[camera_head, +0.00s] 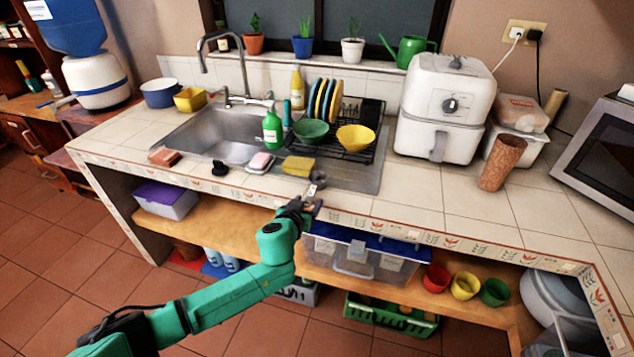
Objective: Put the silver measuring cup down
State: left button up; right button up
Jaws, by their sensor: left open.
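My left gripper (308,203) is at the front edge of the tiled counter, just in front of the sink. It is open. A small pale silvery item (313,189) shows right at its fingertips; it may be the silver measuring cup, but it is too small and partly covered to be sure. I cannot tell whether it touches the fingers or rests on the counter. My right gripper is out of view.
A yellow sponge (299,166) and pink soap (260,161) lie behind the gripper near the sink (215,133). A dish rack (350,152) holds bowls and plates. An air fryer (443,105) stands right. The front counter tiles (405,186) right of the gripper are clear.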

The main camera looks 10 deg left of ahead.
pick_arm(q)
jog(key=shift+w+f, duration=0.25)
jog(key=shift+w, duration=0.2)
jog(key=shift+s+r, duration=0.1)
grip_shut()
